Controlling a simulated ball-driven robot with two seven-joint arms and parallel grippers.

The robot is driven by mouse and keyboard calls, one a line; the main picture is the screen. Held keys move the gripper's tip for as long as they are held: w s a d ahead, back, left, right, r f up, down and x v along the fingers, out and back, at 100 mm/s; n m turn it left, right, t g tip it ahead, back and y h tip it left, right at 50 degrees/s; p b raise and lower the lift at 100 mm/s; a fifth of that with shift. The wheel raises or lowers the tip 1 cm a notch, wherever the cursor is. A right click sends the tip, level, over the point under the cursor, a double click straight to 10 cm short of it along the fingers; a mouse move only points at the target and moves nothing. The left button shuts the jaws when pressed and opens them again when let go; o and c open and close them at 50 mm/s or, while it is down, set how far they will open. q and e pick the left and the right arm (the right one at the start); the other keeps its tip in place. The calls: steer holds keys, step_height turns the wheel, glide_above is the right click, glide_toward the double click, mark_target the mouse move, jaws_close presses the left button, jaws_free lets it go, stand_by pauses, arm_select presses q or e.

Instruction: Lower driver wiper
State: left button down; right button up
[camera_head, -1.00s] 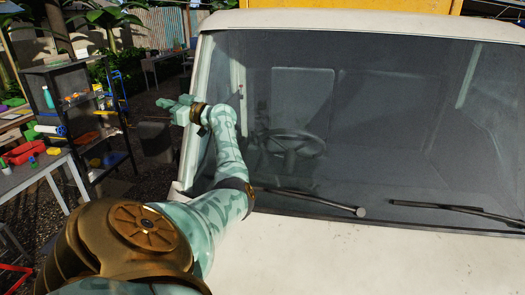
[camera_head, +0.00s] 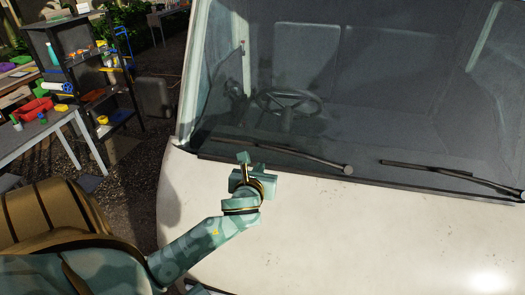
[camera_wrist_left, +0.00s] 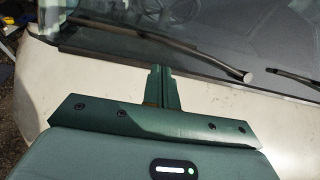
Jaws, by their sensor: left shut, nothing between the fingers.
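The driver wiper (camera_head: 300,155) is the dark wiper in front of the steering wheel. It lies low along the bottom of the windshield (camera_head: 370,100), nearly parallel to its lower edge. It also shows in the left wrist view (camera_wrist_left: 195,53), running from upper left to a round light end at right. My left gripper (camera_head: 243,158) is over the white hood, just in front of the windshield's lower edge. Its fingers (camera_wrist_left: 161,72) are together and empty, pointing toward the wiper. A gap to the wiper seems to show, but contact is hard to judge. My right gripper is not in view.
A second wiper (camera_head: 450,173) lies low at the right. The white hood (camera_head: 350,230) is clear around my left gripper. A grey table (camera_head: 40,138) and a dark shelf (camera_head: 85,75) with several colourful items stand left of the truck.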

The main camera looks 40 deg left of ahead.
mark_target(269, 149)
arm_select(q)
steer(key=x, duration=1.2)
steer(key=shift+w+a+f, duration=0.1)
steer(key=shift+w+a, duration=0.05)
steer(key=shift+w, duration=0.05)
steer(key=shift+w+a+f+m+t+h, duration=0.3)
steer(key=shift+w+a+f+t+h, duration=0.2)
steer(key=shift+w+a+f+h, duration=0.5)
steer(key=shift+s+a, duration=0.1)
steer(key=shift+a, duration=0.1)
